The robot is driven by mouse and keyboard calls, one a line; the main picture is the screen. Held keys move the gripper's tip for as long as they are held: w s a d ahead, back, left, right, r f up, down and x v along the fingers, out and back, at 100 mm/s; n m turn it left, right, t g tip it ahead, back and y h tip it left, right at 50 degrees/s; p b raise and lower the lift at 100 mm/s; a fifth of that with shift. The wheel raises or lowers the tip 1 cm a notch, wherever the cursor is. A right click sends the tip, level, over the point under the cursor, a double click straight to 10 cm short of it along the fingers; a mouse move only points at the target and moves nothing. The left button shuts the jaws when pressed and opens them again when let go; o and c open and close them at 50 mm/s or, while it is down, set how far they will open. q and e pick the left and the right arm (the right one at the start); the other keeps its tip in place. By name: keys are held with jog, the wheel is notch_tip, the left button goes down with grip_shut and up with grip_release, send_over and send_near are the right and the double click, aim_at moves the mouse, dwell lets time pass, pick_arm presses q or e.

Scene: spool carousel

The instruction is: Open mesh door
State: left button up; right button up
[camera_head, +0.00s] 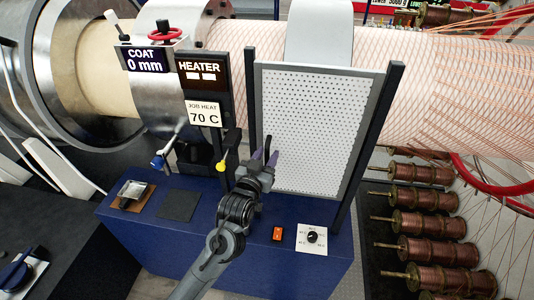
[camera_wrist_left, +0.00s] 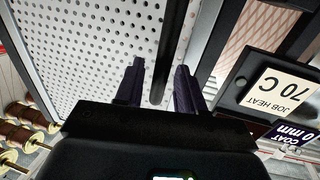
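The mesh door (camera_head: 318,125) is a pale perforated panel in a grey frame, standing between two dark posts in front of the wrapped cylinder. It looks shut. My left gripper (camera_head: 263,157) is at the door's lower left edge, with its fingers pointing up. In the left wrist view, the fingers of my left gripper (camera_wrist_left: 160,66) are apart. A dark bar (camera_wrist_left: 169,45) shows between them, with gaps on both sides; I cannot tell whether it is a handle or a post. The mesh (camera_wrist_left: 85,50) fills the left of that view. My right gripper is not in view.
A blue base (camera_head: 180,255) carries an orange switch (camera_head: 277,234), a dial plate (camera_head: 311,238) and a small metal tray (camera_head: 132,189). A heater panel (camera_head: 200,75) and yellow-tipped lever (camera_head: 223,165) stand left of the door. Copper spools (camera_head: 428,224) line the right.

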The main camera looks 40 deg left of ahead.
pick_arm(q)
jog(key=shift+w+a, duration=0.15)
jog(key=shift+w, duration=0.2)
grip_shut()
jog(key=shift+s, duration=0.1)
